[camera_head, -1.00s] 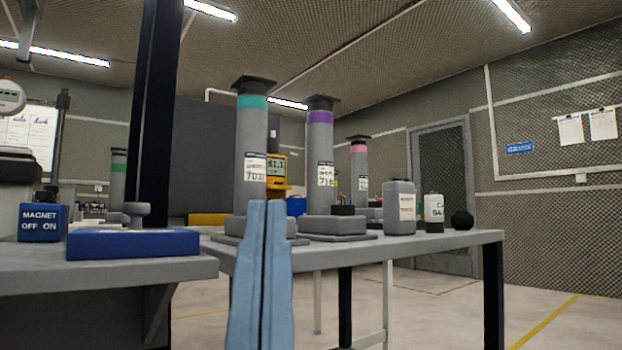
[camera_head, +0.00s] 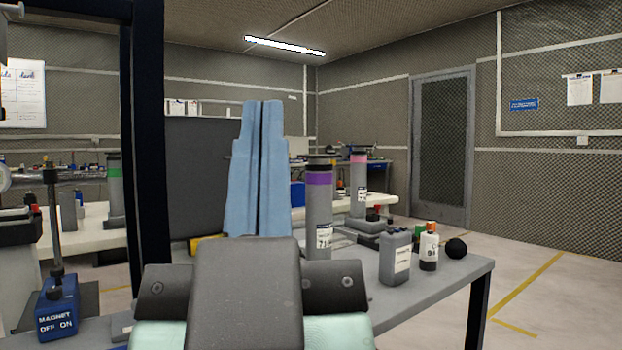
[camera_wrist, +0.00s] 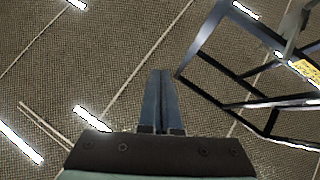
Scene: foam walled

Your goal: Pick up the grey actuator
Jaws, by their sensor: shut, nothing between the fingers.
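My gripper (camera_head: 262,104) is shut and empty, with its light blue fingers pointing up in the middle of the head view. In the wrist view my gripper (camera_wrist: 160,74) also shows shut, against the ceiling mesh. A tall grey cylinder with a purple band (camera_head: 319,212) stands upright on the table just right of my gripper. A similar one with a pink band (camera_head: 358,190) stands farther back, and one with a green band (camera_head: 115,185) stands at the left. I cannot tell which of these is the grey actuator. The teal-banded cylinder is not visible, perhaps behind my gripper.
A blue magnet base (camera_head: 57,308) is at the lower left. A dark post (camera_head: 147,150) rises left of my gripper.

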